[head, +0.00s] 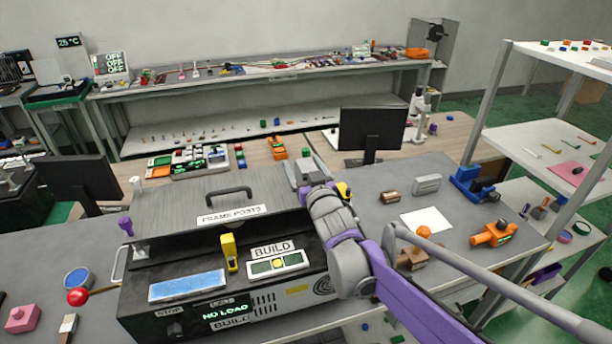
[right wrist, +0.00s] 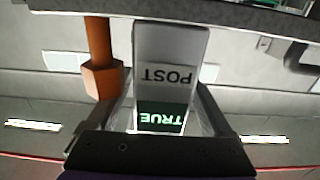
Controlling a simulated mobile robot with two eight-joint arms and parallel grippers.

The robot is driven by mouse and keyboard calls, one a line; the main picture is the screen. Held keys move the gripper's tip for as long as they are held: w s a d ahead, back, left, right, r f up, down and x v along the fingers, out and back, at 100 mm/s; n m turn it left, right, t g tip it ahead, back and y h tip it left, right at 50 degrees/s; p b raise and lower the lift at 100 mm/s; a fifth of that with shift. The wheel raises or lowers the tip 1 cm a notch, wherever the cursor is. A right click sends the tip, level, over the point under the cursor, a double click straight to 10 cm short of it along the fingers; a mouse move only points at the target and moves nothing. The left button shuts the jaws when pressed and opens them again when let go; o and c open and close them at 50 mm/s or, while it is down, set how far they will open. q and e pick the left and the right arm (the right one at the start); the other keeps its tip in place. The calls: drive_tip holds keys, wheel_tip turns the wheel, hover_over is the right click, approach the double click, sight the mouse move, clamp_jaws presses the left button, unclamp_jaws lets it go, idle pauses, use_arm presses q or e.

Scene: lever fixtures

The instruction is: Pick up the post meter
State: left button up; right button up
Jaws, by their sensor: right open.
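The post meter (right wrist: 170,62) is a pale grey block marked POST with a green TRUE display, seen upside down in the right wrist view. It sits between the two fingers of my right gripper (right wrist: 167,100). The fingers are open, with one on each side of it; I cannot tell whether they touch it. In the head view my right gripper (head: 308,172) is over the back right of the black machine, and I cannot clearly make out the meter there. My left gripper is not in view.
An orange post with a hexagonal end (right wrist: 101,75) is close beside the meter. The machine's grey lid (head: 180,205) has a black handle (head: 229,191). A monitor (head: 372,130) stands behind the gripper. A yellow piece (head: 343,190) is close to its right.

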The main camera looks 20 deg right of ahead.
drive_tip(key=shift+w, duration=0.35)
drive_tip(key=shift+s, duration=0.2)
drive_tip(key=shift+c, duration=0.3)
clamp_jaws()
